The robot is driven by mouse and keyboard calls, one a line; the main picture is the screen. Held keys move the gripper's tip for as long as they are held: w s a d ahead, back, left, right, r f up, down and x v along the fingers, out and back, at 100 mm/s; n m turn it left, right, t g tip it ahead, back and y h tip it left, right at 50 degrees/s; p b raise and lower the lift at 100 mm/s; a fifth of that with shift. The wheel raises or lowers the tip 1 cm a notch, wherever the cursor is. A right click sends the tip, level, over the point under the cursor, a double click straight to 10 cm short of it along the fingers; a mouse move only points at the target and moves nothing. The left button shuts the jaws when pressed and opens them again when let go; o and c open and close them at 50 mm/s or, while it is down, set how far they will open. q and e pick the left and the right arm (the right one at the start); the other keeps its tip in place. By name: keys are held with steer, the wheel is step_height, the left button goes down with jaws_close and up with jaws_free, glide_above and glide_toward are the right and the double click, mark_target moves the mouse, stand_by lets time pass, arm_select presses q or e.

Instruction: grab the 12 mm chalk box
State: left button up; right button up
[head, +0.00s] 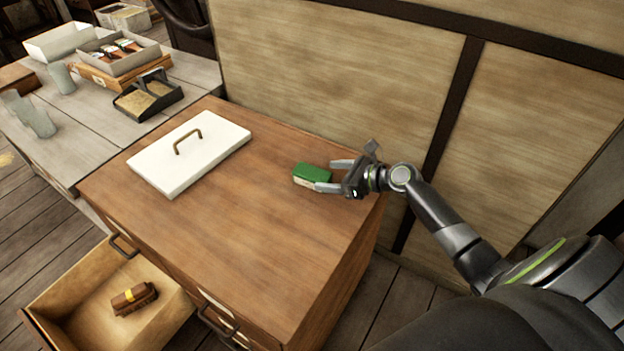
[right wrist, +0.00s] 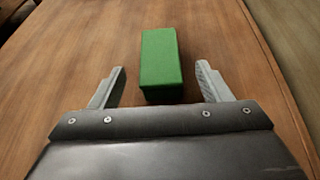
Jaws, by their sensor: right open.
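A small green box (head: 312,173) with a pale label on its near side lies on the brown wooden cabinet top (head: 270,240). I cannot read any size on it. It also shows in the right wrist view (right wrist: 161,62), just ahead of and between the fingers. My right gripper (head: 325,176) is open around the near end of the box, with one finger on each side. In the right wrist view my right gripper (right wrist: 161,87) shows a gap between each finger and the box. My left gripper is not in view.
A white lid with a handle (head: 190,157) lies left of the box. An open drawer (head: 75,325) below holds a brown bundle with a yellow band (head: 134,299). A grey bench (head: 85,135) at left carries trays and glasses. A panelled wall (head: 330,75) stands behind.

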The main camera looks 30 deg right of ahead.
mark_target(317, 174)
steer(key=b+x, duration=0.1)
steer(key=x, duration=0.4)
steer(key=shift+r, duration=0.15)
steer(key=shift+w+a+f, duration=0.2)
steer(key=shift+w+a, duration=0.1)
steer(key=shift+w, duration=0.2)
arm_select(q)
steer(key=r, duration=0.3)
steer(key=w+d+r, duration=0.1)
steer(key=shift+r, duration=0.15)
arm_select(e)
steer(key=c, duration=1.1)
